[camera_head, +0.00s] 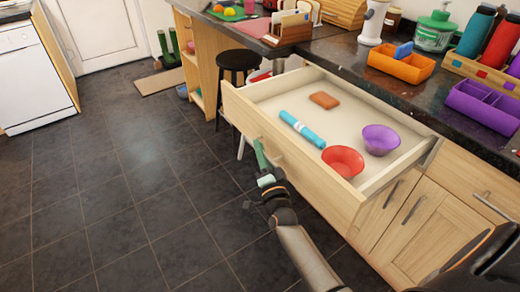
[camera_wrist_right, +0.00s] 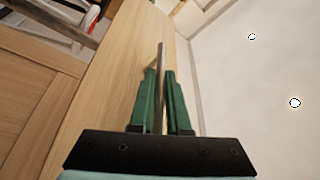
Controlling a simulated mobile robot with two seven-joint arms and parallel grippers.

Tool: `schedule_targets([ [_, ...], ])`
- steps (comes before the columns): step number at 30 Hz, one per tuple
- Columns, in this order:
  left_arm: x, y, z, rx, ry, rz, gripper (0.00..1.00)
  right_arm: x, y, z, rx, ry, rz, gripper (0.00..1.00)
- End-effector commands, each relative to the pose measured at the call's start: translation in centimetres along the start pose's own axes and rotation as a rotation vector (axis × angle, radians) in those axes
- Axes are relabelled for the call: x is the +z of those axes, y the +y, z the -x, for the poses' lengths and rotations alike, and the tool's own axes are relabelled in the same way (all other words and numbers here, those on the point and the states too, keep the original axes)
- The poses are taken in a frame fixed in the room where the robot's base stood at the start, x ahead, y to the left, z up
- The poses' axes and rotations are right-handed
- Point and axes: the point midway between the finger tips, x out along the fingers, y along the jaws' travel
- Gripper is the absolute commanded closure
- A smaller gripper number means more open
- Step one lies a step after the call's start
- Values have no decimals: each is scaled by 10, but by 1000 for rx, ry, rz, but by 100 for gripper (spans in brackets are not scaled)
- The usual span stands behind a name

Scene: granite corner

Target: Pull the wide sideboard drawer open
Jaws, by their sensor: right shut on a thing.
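The wide sideboard drawer (camera_head: 290,160) is pulled well out from the dark counter in the head view, with its inside open to view. It holds a red bowl (camera_head: 343,161), a purple bowl (camera_head: 380,139), a light blue roll (camera_head: 303,130) and a brown block (camera_head: 324,100). My right gripper (camera_head: 261,160) is at the drawer's front face, its green fingers shut on the drawer's handle. In the right wrist view the metal handle (camera_wrist_right: 161,70) runs between the green fingers (camera_wrist_right: 161,95). My left gripper is not in view.
A black stool (camera_head: 238,62) stands beyond the drawer's far side. The counter (camera_head: 350,55) carries an orange tray (camera_head: 401,66), a purple tray (camera_head: 485,102) and bottles. Cupboard doors (camera_head: 425,210) are below. The dark tiled floor (camera_head: 120,170) to the left is clear.

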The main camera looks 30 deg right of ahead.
Motion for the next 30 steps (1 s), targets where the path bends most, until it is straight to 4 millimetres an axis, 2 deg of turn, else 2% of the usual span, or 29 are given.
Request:
schedule_targets([
  [14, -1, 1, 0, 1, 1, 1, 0, 0, 0, 0, 1, -2, 1, 100],
  [15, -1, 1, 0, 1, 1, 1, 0, 0, 0, 0, 1, -2, 1, 83],
  [22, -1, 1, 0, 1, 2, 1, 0, 0, 0, 0, 0, -1, 1, 57],
  [30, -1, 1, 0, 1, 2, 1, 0, 0, 0, 1, 0, 0, 0, 55],
])
